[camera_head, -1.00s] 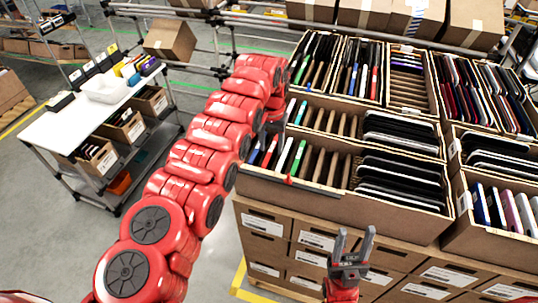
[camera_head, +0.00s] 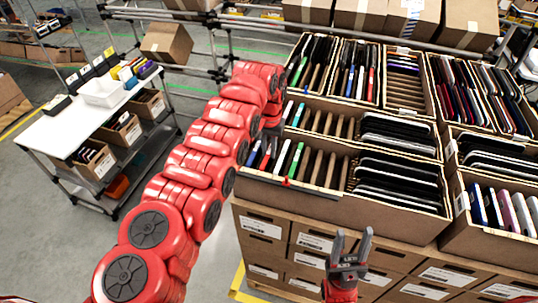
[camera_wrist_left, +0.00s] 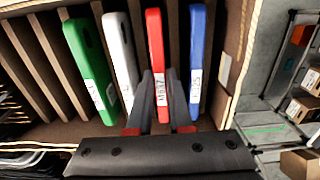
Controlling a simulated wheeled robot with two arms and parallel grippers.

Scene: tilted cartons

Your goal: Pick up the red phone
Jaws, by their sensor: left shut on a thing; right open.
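The red phone (camera_wrist_left: 154,35) stands on edge in a cardboard carton slot in the left wrist view, between a white phone (camera_wrist_left: 119,50) and a blue phone (camera_wrist_left: 198,50). My left gripper (camera_wrist_left: 159,75) has one finger on each side of the red phone and is shut on it. The phone's lower part, with a white label, shows between the fingers. In the head view the left arm reaches to the carton's left end and its fingers are hard to make out. My right gripper (camera_head: 353,237) is open and empty in front of the cartons.
A green phone (camera_wrist_left: 90,60) stands beyond the white one. Wooden dividers and the carton wall flank the row. Dark devices (camera_head: 398,180) fill the carton's right half. A white-topped cart (camera_head: 75,125) stands at the left, with open floor between.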

